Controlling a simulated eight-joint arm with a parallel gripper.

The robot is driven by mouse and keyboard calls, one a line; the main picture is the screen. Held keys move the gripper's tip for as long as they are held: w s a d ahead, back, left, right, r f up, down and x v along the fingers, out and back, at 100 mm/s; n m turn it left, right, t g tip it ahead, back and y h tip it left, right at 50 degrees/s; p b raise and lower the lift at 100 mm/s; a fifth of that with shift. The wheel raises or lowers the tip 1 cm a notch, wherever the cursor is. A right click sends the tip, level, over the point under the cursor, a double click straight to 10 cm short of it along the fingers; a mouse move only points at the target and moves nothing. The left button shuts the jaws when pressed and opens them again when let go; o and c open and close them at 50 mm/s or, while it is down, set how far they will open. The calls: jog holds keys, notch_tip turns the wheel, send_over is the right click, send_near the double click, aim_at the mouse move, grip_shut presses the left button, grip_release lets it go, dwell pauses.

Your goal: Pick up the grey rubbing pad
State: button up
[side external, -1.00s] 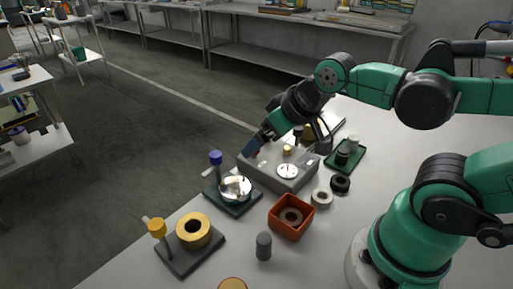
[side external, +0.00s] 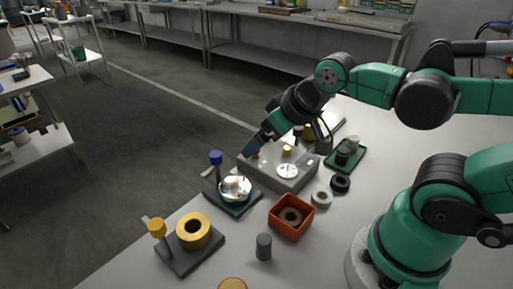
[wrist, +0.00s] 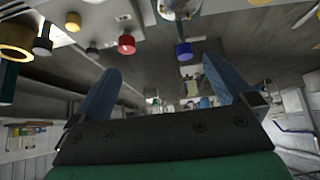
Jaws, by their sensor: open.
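A grey upright cylinder (side external: 264,246) stands on the white table at the front, and a pale grey ring (side external: 321,198) lies behind it to the right. I cannot tell for sure which of the grey things is the rubbing pad. My gripper (side external: 254,148) is above the far left part of the grey box (side external: 283,180), apart from both grey things. In the wrist view my gripper (wrist: 161,66) shows two blue fingers spread wide, with nothing between them.
An orange tray (side external: 275,221) holds a brown ring. A green plate (side external: 211,197) bears a silver bowl and a blue-topped post. A dark plate (side external: 183,265) bears a yellow ring. A black ring (side external: 340,183) and green tray (side external: 361,157) lie to the right.

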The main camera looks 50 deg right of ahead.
jog(key=c, duration=0.5)
jog(key=shift+o, duration=0.2)
jog(key=n+g, duration=0.3)
jog(key=g, duration=0.4)
send_over(264, 238)
jog(key=f, duration=0.5)
jog(key=shift+w+f, duration=0.15)
jog(key=shift+w, duration=0.05)
jog(key=shift+s+f, duration=0.15)
jog(key=shift+s, duration=0.05)
jog(key=shift+f, duration=2.7)
